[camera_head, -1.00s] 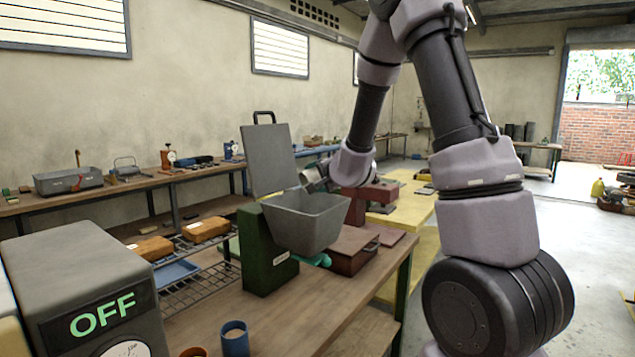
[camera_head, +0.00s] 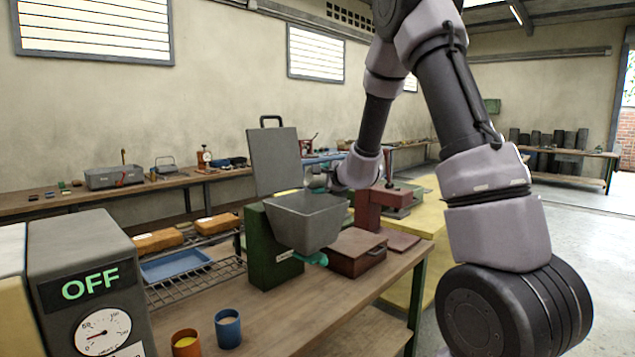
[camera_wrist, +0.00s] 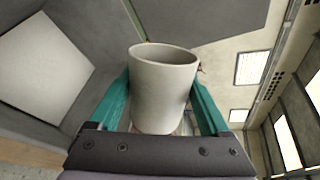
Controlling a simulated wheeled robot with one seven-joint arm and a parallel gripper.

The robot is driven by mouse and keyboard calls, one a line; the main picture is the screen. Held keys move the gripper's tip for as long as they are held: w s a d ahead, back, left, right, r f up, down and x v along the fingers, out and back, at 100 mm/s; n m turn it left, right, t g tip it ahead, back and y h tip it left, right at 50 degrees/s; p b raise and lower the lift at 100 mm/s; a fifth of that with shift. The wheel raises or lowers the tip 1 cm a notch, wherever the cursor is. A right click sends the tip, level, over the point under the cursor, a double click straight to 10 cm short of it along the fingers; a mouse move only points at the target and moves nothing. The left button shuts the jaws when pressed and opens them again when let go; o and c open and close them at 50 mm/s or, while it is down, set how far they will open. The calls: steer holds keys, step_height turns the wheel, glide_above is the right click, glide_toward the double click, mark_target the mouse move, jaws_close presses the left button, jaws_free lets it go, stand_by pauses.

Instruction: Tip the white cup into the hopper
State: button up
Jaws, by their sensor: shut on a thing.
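The white cup (camera_wrist: 163,95) is between the two teal fingers of my gripper (camera_wrist: 161,86) in the wrist view, with its open mouth toward the top of that picture. The wrist picture is rolled against the room, so the cup looks tilted, but I cannot tell how far. The hopper (camera_head: 305,228) is an open grey bin on a green stand in the head view, with its grey lid (camera_head: 277,160) raised behind it. My gripper (camera_head: 318,182) is at the hopper's back right rim. The cup is hard to make out there, and its contents are hidden.
On the bench (camera_head: 215,315) stand a blue cup (camera_head: 228,331), an orange cup (camera_head: 186,344) and a grey box reading OFF (camera_head: 88,285). A wire rack with a blue tray (camera_head: 177,266) is left of the hopper. A brown box (camera_head: 350,253) sits close to its right.

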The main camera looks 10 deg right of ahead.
steer(key=shift+d+r+m+y, duration=0.15)
steer(key=shift+r+m+y, duration=0.1)
steer(key=shift+m, duration=0.3)
steer(key=shift+d+r+m+y, duration=0.15)
steer(key=shift+m+y, duration=0.1)
steer(key=shift+m, duration=0.3)
steer(key=m, duration=0.1)
steer(key=m+y, duration=0.1)
steer(key=r+m, duration=0.1)
steer(key=shift+a+m+t+y, duration=0.3)
steer(key=shift+m+y, duration=0.1)
steer(key=m, duration=0.1)
steer(key=a+r+m+t+y, duration=0.1)
steer(key=m, duration=0.3)
steer(key=shift+s+a+r, duration=0.15)
steer(key=shift+a+r, duration=0.05)
steer(key=shift+r, duration=0.15)
